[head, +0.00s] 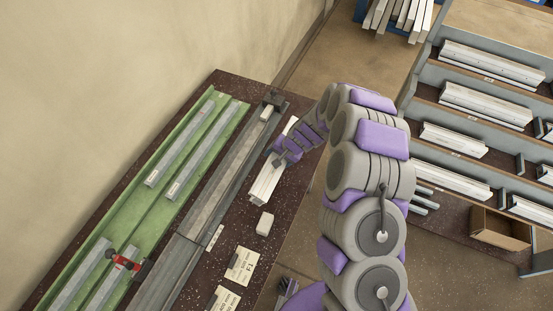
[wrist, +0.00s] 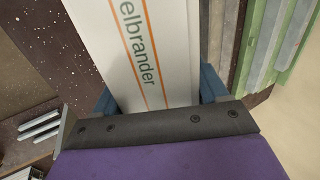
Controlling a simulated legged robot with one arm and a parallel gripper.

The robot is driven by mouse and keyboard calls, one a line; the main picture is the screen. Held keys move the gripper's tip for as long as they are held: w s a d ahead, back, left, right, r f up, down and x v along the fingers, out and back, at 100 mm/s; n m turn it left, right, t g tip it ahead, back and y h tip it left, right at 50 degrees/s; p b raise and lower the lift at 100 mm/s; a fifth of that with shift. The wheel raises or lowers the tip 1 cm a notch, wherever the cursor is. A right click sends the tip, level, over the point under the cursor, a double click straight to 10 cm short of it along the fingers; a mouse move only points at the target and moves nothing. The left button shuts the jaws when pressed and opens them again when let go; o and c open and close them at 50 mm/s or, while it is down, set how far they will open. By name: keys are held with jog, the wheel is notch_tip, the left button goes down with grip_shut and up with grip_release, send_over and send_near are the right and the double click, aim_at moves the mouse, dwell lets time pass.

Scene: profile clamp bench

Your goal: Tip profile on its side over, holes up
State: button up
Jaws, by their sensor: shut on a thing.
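The white profile (head: 265,184) is on the dark speckled bench, beside the long metal rail. My gripper (head: 284,156) is shut on it from above. No holes show on that face. The side facing the bench is hidden, and I cannot tell whether the profile touches the bench.
A long grey rail (head: 210,205) runs along the bench, with green-backed bars and a red clamp (head: 124,263) to its left. A small white block (head: 265,223) and printed cards (head: 242,265) lie nearer. Shelves of profiles (head: 490,65) stand at right.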

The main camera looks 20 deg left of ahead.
jog(key=shift+d+f+y+b, duration=0.25)
jog(key=shift+y+b, duration=0.55)
jog(key=shift+b, duration=2.05)
jog(key=shift+d+f+y+b, duration=0.2)
jog(key=shift+y+b, duration=0.2)
jog(key=shift+b, duration=0.7)
jog(key=shift+d+y+b, duration=0.1)
jog(key=shift+y+b, duration=0.3)
jog(key=shift+b, duration=0.7)
jog(key=shift+d+f+y+b, duration=0.2)
jog(key=shift+y+b, duration=0.2)
jog(key=shift+b, duration=0.7)
jog(key=shift+f+b, duration=0.1)
jog(key=shift+b, duration=0.3)
jog(key=shift+f+b, duration=1.25)
jog(key=shift+f, duration=0.1)
jog(key=o, duration=1.4)
jog(key=shift+s, duration=0.1)
